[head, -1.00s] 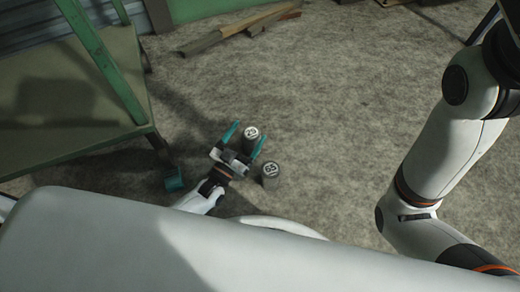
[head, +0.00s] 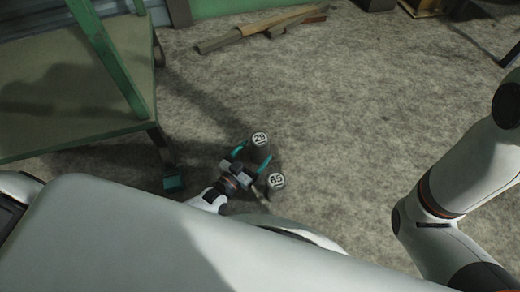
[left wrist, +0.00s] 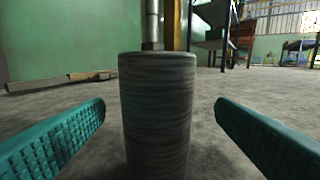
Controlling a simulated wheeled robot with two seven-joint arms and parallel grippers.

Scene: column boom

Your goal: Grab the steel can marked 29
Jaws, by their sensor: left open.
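The steel can marked 29 (head: 259,141) stands upright on the floor in the head view. The left wrist view shows a grey ribbed can (left wrist: 158,115) upright, centred between the fingers and a little beyond their tips, with a gap on both sides; its number is not visible there. My left gripper (head: 252,162) is open, with teal fingers pointing toward the can marked 29. A second can, marked 65 (head: 275,182), stands close beside the right finger. My right gripper is not in view; only its arm shows at right.
A green table (head: 75,105) stands at left, with a teal-footed leg (head: 173,180) near my left arm. Wooden boards (head: 262,27) lie at the back by the green wall. The floor (head: 380,110) beyond and right of the cans is open.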

